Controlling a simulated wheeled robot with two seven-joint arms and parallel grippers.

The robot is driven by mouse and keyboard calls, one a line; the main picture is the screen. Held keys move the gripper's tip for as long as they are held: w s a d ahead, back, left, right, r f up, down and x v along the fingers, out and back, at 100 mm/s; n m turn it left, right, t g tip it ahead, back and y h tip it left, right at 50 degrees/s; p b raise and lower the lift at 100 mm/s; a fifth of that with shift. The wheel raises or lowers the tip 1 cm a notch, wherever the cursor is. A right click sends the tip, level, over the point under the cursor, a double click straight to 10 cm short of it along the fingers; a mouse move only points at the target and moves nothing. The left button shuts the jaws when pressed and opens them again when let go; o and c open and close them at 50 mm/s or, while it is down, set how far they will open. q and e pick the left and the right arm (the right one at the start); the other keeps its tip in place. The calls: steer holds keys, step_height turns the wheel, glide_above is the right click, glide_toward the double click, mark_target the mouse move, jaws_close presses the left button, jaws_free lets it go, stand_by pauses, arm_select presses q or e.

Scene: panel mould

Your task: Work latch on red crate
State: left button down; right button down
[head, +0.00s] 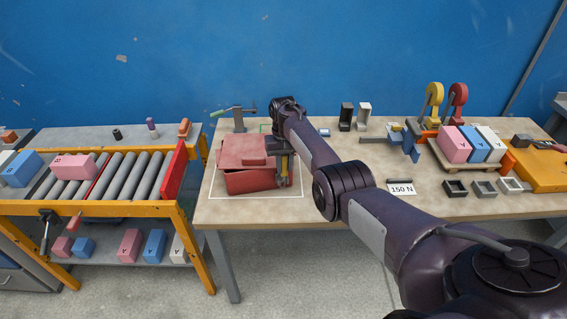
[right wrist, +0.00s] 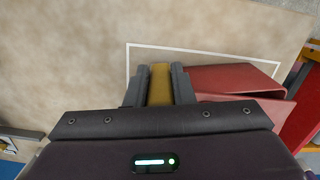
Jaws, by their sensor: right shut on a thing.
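The red crate (head: 250,183) stands on the wooden table inside a white outlined rectangle, with its red lid (head: 240,150) on top. The lid sits at an angle to the body, and I cannot tell how far it is open. My right gripper (head: 283,182) points down at the crate's right side. It is shut on a yellow latch (right wrist: 160,84), which shows between the two dark fingers in the right wrist view. The crate also shows there (right wrist: 222,80), beside the fingers. My gripper hides part of the latch's mounting. My left gripper is not in view.
A roller conveyor (head: 120,176) with a yellow frame stands close on the left. A clamp tool (head: 238,117) stands behind the crate. To the right are a 150 N card (head: 402,189) and a pallet of coloured blocks (head: 458,162). The table front beside the crate is clear.

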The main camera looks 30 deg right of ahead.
steer(key=shift+f, duration=0.1)
steer(key=c, duration=1.2)
jaws_free()
steer(key=shift+c, duration=0.2)
steer(key=shift+r+p, duration=0.35)
steer(key=shift+r, duration=0.15)
steer(key=r+p, duration=0.1)
steer(key=r, duration=0.1)
steer(key=r+p, duration=0.3)
steer(key=r, duration=0.1)
steer(key=shift+w+d+r, duration=0.1)
steer(key=shift+w+r, duration=0.2)
steer(key=shift+r, duration=0.1)
steer(key=shift+w+f, duration=0.1)
